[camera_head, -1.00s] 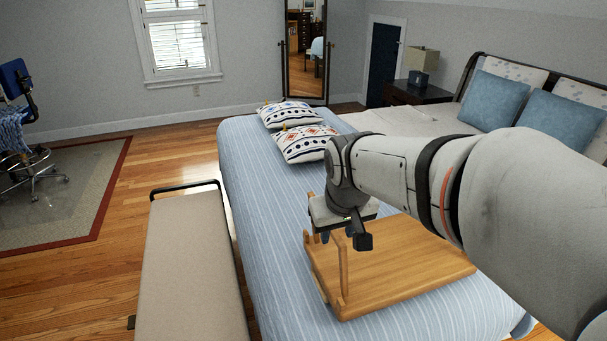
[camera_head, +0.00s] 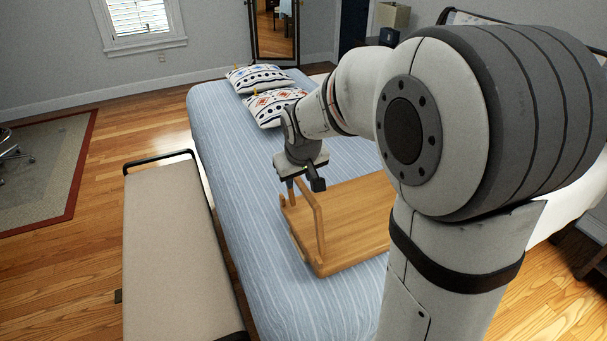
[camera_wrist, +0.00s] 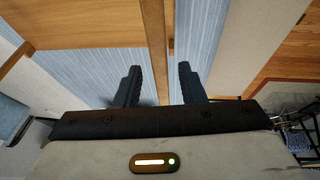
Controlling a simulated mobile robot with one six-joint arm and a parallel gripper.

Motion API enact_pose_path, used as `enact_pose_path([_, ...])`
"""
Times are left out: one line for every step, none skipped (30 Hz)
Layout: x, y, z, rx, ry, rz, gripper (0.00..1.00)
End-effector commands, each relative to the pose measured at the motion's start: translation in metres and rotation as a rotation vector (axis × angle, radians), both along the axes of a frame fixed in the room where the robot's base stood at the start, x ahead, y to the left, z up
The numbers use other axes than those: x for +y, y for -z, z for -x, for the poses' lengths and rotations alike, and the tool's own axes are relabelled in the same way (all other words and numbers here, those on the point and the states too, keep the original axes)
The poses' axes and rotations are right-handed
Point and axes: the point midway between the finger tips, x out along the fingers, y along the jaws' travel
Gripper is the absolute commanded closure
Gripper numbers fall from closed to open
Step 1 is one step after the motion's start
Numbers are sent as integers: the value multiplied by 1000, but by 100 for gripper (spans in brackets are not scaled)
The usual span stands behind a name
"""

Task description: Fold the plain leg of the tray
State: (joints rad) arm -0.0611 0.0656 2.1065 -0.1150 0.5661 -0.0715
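The wooden tray (camera_head: 355,222) lies on the blue striped bedspread. A wooden leg frame (camera_head: 319,228) stands up at its left end; its top bar runs away towards my gripper. I cannot tell from the frames whether this is the plain leg. My gripper (camera_head: 304,190) points down at the far part of this leg frame. In the wrist view my gripper (camera_wrist: 158,84) has its two dark fingers apart, with a wooden bar of the leg (camera_wrist: 155,45) between them. A gap shows right of the bar. The tray surface (camera_wrist: 65,20) lies to the left there.
Patterned pillows (camera_head: 272,106) lie on the bed beyond my gripper. Wooden floor (camera_head: 100,225) is open to the left.

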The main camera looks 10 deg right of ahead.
Motion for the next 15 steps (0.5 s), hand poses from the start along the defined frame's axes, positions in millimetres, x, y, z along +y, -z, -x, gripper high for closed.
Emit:
enact_pose_path([0, 0, 0, 0, 0, 0, 64])
enact_pose_path([0, 0, 0, 0, 0, 0, 64])
enact_pose_path([0, 0, 0, 0, 0, 0, 64])
enact_pose_path([0, 0, 0, 0, 0, 0, 64])
enact_pose_path([0, 0, 0, 0, 0, 0, 64])
enact_pose_path([0, 0, 0, 0, 0, 0, 68])
enact_pose_path([0, 0, 0, 0, 0, 0, 70])
enact_pose_path([0, 0, 0, 0, 0, 0, 73])
enact_pose_path([0, 0, 0, 0, -1, 0, 76])
enact_pose_path([0, 0, 0, 0, -1, 0, 78])
enact_pose_path([0, 0, 0, 0, -1, 0, 81])
enact_pose_path([1, 0, 0, 0, -1, 0, 84])
enact_pose_path([1, 0, 0, 0, -1, -1, 87])
enact_pose_path([1, 0, 0, 0, -1, -1, 89])
enact_pose_path([1, 0, 0, 0, -1, -1, 92])
